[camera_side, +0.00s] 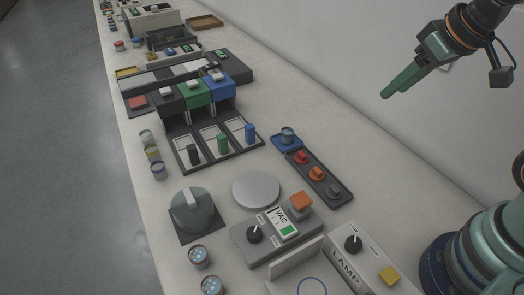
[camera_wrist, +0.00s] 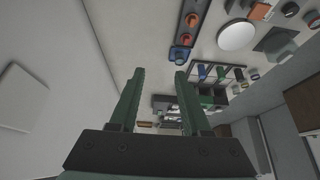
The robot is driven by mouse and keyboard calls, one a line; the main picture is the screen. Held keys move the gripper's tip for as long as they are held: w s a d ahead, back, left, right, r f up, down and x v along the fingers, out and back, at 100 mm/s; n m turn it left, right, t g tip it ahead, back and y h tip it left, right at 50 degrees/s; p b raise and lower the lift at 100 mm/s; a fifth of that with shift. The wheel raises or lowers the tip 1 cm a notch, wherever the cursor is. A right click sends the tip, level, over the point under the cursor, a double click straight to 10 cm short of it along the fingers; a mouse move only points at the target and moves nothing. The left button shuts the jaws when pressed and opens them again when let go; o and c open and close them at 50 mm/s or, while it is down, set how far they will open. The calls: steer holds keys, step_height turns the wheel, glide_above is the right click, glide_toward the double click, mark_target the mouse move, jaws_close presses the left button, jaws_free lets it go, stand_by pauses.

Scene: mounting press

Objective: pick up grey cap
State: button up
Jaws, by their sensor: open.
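The grey cap (camera_side: 333,190) sits at the near end of a dark narrow tray (camera_side: 343,201), beside an orange cap (camera_side: 317,173) and a red cap (camera_side: 301,157) in the same row. My gripper (camera_side: 386,95) is up in the air at the upper right of the side view, well above and apart from the tray. Its green fingers are spread with nothing between them in the wrist view (camera_wrist: 160,76). That view shows the tray's red end at the top; I cannot make out the grey cap there.
A blue holder with a jar (camera_side: 287,135) adjoins the tray's far end. A round pale disc (camera_side: 256,190), the VAC box (camera_side: 276,232) and the LAMP box (camera_side: 345,262) stand nearby. The bench right of the tray is clear.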

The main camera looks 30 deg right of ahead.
steer(key=w+a+f+n+g, duration=0.2)
steer(key=a+f+n+g, duration=0.15)
steer(key=f+n, duration=0.4)
steer(key=n+g, duration=0.2)
steer(key=n, duration=0.9)
glide_above(337, 189)
step_height(337, 189, down, 5)
steer(key=shift+m, duration=0.25)
steer(key=shift+w+d+f, duration=0.15)
steer(key=shift+f, duration=2.75)
steer(key=shift+w+d+f, duration=0.1)
steer(key=shift+f, duration=2.75)
jaws_close()
